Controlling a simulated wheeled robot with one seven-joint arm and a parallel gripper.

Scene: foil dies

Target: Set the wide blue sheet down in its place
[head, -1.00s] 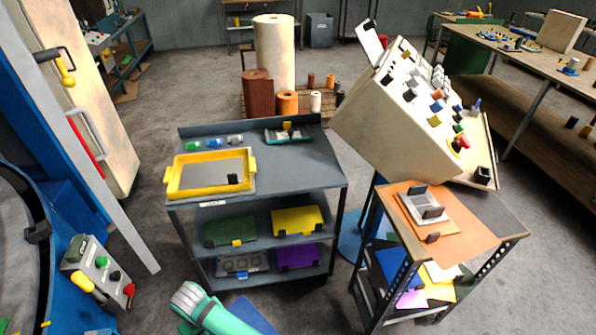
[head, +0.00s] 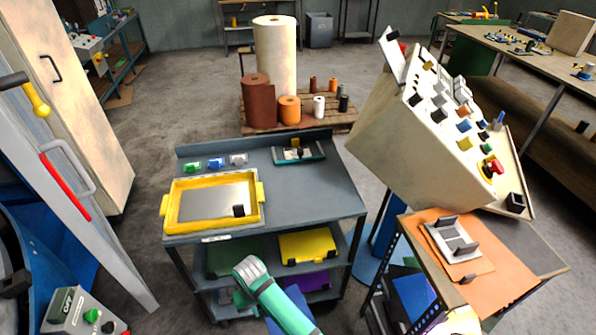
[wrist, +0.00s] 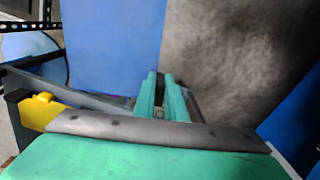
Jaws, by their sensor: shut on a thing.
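The wide blue sheet (wrist: 108,48) fills the upper left of the wrist view. My gripper (wrist: 160,92) is shut on it, with teal fingers at its edge. In the head view, part of the blue sheet (head: 272,326) shows at the bottom edge beside my teal arm, in front of the cart. My arm hides much of it, and the fingertips cannot be made out there.
A side stand (head: 540,262) with an orange top is at the right. A blue machine and control box (head: 72,312) are at the left.

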